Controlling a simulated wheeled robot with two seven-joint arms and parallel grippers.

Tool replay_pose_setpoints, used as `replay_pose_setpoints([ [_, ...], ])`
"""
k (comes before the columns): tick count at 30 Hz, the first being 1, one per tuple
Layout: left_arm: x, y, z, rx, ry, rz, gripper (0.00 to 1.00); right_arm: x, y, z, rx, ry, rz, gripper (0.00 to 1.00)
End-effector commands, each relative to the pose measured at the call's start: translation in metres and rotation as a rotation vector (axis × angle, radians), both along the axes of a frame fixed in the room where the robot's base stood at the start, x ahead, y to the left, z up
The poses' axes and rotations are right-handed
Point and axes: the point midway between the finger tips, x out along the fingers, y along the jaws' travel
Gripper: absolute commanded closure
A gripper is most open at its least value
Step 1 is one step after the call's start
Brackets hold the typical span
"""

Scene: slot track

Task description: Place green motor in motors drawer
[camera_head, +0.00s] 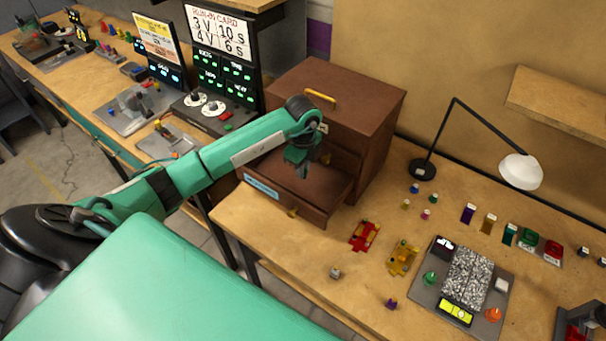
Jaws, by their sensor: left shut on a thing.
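A brown wooden cabinet (370,110) stands on the bench. Its lower drawer (318,208) is pulled out, with a light blue label (262,187) on its front; the label's text is too small to read. My left gripper (303,170) points down over the open drawer, at the end of my green arm. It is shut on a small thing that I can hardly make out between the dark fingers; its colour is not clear. I cannot pick out the green motor for certain. My right gripper is not in view.
Red (364,236) and yellow (403,258) toy-like chassis lie right of the drawer. Small coloured parts are scattered about. A desk lamp (520,170) stands behind, and a grey tray (485,322) lies at the right. Control panels (222,75) stand left of the cabinet.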

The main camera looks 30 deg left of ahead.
Motion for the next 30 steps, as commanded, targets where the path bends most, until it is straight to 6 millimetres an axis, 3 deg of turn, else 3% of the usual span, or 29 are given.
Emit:
replay_pose_setpoints([
  [12,0.0,-0.001,-0.047,-0.002,0.001,0.0,1.0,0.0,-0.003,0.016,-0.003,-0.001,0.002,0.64],
  [25,0.001,0.0,-0.056,0.0,-0.002,-0.001,1.0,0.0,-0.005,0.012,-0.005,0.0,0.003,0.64],
  [26,0.001,0.0,-0.055,-0.001,-0.002,-0.001,0.79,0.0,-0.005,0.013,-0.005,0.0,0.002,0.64],
  [27,0.001,0.0,-0.055,-0.001,-0.002,-0.001,0.71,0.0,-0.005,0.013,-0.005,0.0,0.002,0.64],
  [28,0.001,0.0,-0.054,-0.001,-0.002,-0.001,0.65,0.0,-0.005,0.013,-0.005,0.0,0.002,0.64],
  [30,0.0,0.0,-0.054,-0.001,-0.002,-0.001,0.63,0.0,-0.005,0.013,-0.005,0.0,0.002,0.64],
])
